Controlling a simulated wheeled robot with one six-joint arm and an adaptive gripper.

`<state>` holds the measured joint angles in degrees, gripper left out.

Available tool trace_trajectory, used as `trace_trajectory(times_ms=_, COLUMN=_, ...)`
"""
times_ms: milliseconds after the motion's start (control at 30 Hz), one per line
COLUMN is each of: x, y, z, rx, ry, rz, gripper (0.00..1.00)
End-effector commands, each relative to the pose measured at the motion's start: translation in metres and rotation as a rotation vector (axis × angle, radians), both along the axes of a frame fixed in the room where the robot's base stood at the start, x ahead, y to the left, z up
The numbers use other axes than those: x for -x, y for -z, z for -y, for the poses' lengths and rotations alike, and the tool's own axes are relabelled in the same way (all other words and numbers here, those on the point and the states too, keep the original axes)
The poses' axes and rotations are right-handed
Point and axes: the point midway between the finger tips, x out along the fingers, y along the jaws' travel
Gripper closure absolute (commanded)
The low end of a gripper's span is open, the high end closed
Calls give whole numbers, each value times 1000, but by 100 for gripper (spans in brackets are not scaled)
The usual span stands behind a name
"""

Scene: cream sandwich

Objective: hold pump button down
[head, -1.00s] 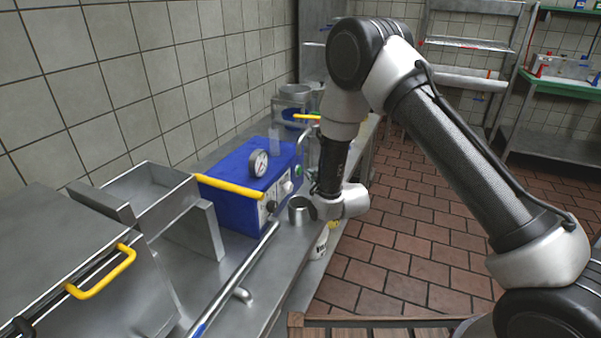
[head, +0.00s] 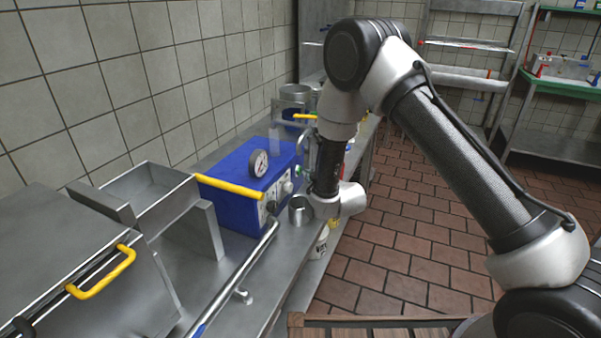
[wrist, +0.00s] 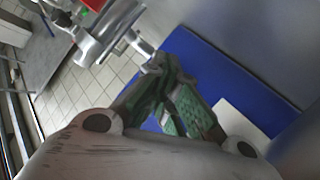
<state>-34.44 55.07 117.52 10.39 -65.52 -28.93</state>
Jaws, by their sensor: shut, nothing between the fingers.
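The blue pump box (head: 228,205) stands on the steel counter, with a round gauge (head: 258,163) on top and small round controls (head: 287,188) on its front. Its blue surface also fills much of the wrist view (wrist: 215,65). In that view my gripper (wrist: 157,66) is shut and empty, its green-padded fingers meeting at the tips. The tips are close to a silver rod-like part (wrist: 141,46) in front of the blue face. I cannot tell which part is the pump button, or whether the fingertips touch it. In the head view my arm hides the gripper.
A metal cup (head: 298,210) stands beside the box, near my wrist. A yellow handle (head: 230,187) crosses the box's left side. A steel rail (head: 240,275) runs along the counter's front. Open tiled floor lies right.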

Motion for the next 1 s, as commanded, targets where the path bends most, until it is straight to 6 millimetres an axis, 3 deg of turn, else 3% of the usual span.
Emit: trace_trajectory(times_ms=1000, x=-3, y=0, z=-8, rx=0, ry=0, rz=0, gripper=100)
